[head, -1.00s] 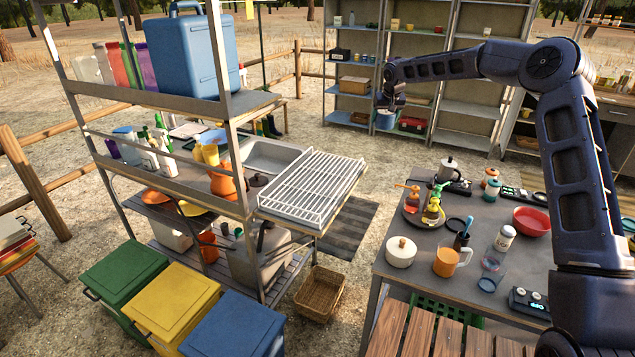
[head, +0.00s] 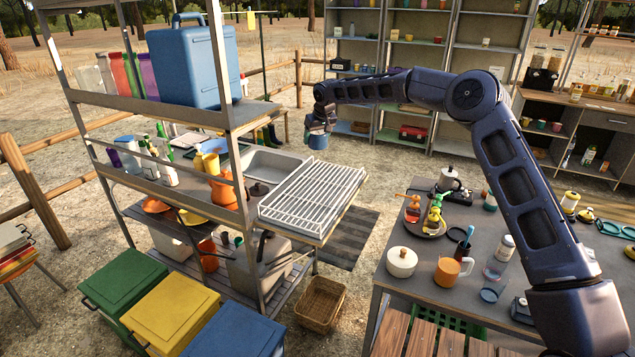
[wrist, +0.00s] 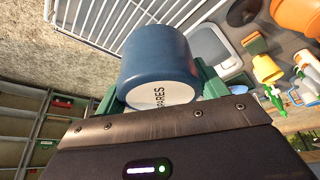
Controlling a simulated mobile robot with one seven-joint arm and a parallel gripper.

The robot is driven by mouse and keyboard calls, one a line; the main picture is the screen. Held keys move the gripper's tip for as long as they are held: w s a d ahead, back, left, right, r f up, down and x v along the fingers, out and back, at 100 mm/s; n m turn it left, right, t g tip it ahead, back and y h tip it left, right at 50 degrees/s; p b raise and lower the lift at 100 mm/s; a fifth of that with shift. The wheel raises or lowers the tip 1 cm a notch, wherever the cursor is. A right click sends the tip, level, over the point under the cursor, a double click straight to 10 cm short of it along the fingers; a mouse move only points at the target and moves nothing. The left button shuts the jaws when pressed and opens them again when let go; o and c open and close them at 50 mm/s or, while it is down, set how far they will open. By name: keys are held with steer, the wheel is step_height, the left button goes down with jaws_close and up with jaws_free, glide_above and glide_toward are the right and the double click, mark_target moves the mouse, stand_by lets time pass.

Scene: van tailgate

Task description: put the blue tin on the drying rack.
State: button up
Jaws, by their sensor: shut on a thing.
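The blue tin (head: 318,141) is held in my gripper (head: 318,128), up in the air beyond the far end of the drying rack.
The sink (head: 268,164) lies left of the rack, with bottles and an orange jug (head: 228,187) nearby. A shelf upright (head: 228,110) and a blue cool box (head: 190,65) stand to the left. A cluttered table (head: 400,235) is at the right.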

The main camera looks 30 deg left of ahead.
step_height(320, 180, down, 17)
steer(key=shift+f, duration=0.1)
stand_by(0.5)
steer(key=shift+f, duration=0.1)
steer(key=o, duration=1.2)
steer(key=shift+f, duration=0.1)
steer(key=v, duration=1.2)
steer(key=shift+r, duration=0.2)
steer(key=shift+w, duration=0.1)
